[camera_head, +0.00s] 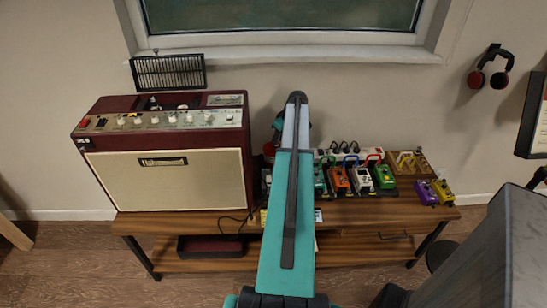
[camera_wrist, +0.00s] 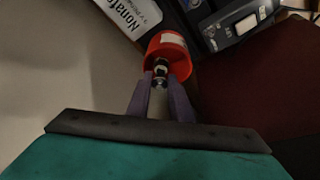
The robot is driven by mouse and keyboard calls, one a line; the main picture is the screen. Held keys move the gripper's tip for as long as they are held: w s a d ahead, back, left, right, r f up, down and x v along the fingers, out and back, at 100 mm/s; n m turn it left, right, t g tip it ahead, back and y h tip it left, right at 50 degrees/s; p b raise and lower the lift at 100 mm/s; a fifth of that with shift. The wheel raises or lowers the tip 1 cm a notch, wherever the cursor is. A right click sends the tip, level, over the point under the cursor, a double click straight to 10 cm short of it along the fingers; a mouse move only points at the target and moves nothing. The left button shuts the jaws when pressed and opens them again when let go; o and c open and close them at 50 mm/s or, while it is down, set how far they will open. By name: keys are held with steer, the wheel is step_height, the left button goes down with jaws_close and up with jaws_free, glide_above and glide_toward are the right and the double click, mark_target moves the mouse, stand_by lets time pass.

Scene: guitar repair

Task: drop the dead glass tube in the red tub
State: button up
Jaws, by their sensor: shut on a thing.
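The red tub (camera_wrist: 180,41) is at the upper middle of the wrist view, open side toward the camera, with a pale label on its wall. My gripper (camera_wrist: 161,76) is shut on the glass tube (camera_wrist: 160,67), a small dark and shiny piece between the fingertips. The tube shows against the tub's opening; whether it is inside or above the rim I cannot tell. In the head view my arm hides the gripper and the tube, and I cannot make out the tub clearly.
A dark red amplifier (camera_head: 170,180) stands on the left of the wooden bench (camera_head: 400,212). Several colourful pedals (camera_head: 362,180) fill the right half. A dark meter-like device (camera_wrist: 246,24) lies close to the tub. A window sill (camera_head: 290,54) runs behind.

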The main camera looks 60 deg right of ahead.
steer(key=shift+f, duration=0.85)
steer(key=o, duration=0.9)
steer(key=shift+c, duration=0.2)
steer(key=shift+r, duration=0.1)
steer(key=b+v, duration=0.2)
steer(key=v, duration=1.1)
steer(key=shift+s+r, duration=0.2)
steer(key=shift+r, duration=0.1)
steer(key=shift+a, duration=0.15)
